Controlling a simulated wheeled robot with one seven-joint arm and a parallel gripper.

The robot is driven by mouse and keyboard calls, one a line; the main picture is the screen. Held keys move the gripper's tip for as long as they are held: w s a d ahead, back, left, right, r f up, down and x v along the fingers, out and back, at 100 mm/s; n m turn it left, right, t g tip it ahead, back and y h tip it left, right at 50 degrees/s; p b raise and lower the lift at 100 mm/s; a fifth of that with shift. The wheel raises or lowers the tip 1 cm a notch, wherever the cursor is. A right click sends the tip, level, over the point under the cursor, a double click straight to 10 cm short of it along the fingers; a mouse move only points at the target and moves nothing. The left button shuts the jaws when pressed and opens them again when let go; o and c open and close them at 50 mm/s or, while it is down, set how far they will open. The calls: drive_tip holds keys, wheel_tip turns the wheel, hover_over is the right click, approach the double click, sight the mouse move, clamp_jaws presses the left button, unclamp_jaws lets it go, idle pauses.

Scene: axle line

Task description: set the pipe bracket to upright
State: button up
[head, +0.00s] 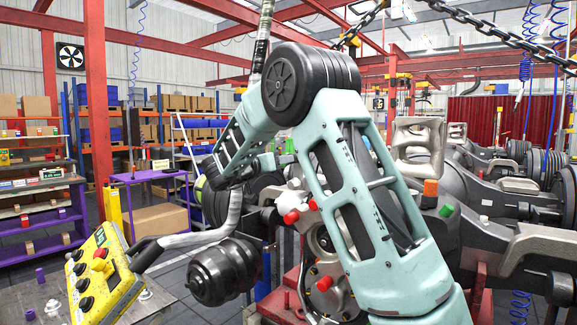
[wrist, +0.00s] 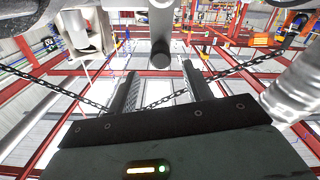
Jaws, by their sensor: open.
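A bent grey pipe with a black grip (head: 180,241), which I take to be the pipe bracket, slants up to the right beside the yellow control box. It leans well over, and its upper end rises toward the end of my arm. My gripper (wrist: 160,72) shows in the wrist view with its two fingers apart. A dark round bar (wrist: 160,28) comes down ahead of the gap between the fingertips; I cannot tell whether it is part of the bracket or touches them. In the head view my arm hides most of the gripper.
The yellow control box (head: 103,275) with black and red knobs stands at the lower left. A black bellows part (head: 222,272) and axle housings (head: 505,215) crowd the middle and right. A chain (wrist: 75,93) crosses the wrist view. Shelves stand at the left.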

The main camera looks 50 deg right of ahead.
drive_tip(key=a+b, duration=0.2)
drive_tip(key=a, duration=0.8)
drive_tip(key=shift+s+a, duration=0.15)
drive_tip(key=shift+s, duration=0.25)
